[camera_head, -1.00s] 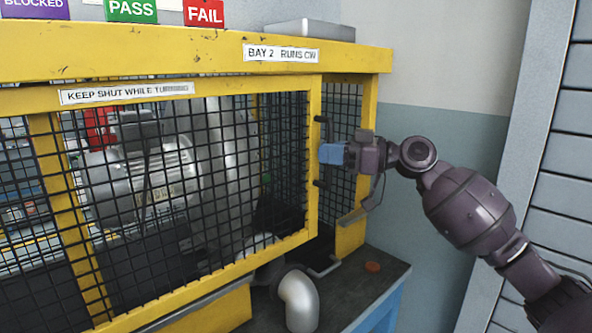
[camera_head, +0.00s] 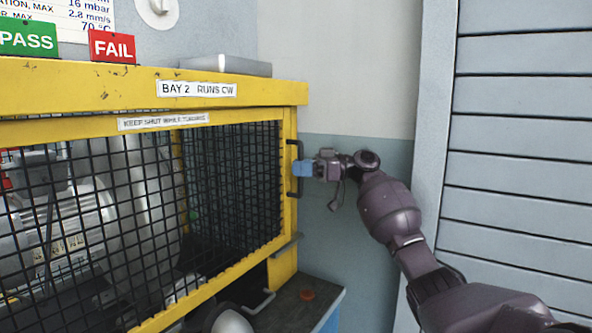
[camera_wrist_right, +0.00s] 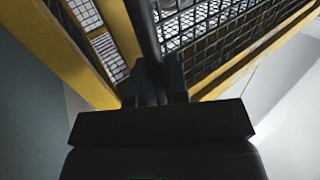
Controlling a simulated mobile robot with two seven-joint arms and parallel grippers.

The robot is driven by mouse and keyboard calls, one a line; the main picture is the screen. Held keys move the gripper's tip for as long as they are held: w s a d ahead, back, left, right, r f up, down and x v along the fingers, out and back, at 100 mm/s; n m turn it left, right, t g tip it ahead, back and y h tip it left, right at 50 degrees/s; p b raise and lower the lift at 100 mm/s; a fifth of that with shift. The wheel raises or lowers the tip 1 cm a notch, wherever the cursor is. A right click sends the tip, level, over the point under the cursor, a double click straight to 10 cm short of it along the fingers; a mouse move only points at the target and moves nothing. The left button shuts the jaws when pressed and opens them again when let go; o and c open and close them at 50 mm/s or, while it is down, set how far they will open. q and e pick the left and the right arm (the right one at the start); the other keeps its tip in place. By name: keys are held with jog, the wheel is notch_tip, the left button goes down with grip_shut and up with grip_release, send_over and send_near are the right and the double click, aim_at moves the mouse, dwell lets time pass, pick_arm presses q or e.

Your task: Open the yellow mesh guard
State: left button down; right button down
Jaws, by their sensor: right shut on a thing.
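The yellow mesh guard (camera_head: 235,190) is a yellow-framed panel of black wire on the front of the bench enclosure. A black bar handle (camera_head: 298,188) stands on its right edge. My right gripper (camera_head: 298,169), with blue fingers, comes in from the right and is shut on this handle. In the right wrist view the dark handle bar (camera_wrist_right: 144,35) runs up from between the fingers, with yellow frame to both sides. In the head view the handled edge overlaps the enclosure's right end, so I cannot tell how wide any gap is. My left gripper is not in view.
A yellow top beam (camera_head: 130,92) runs above the guard. Behind the mesh is a grey blower machine (camera_head: 50,215). A slatted grey shutter (camera_head: 520,130) stands at the right.

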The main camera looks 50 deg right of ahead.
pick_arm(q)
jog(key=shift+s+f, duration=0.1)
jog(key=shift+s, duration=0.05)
pick_arm(e)
jog(key=c, duration=1.2)
grip_release()
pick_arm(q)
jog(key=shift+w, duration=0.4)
pick_arm(e)
jog(key=shift+o, duration=0.3)
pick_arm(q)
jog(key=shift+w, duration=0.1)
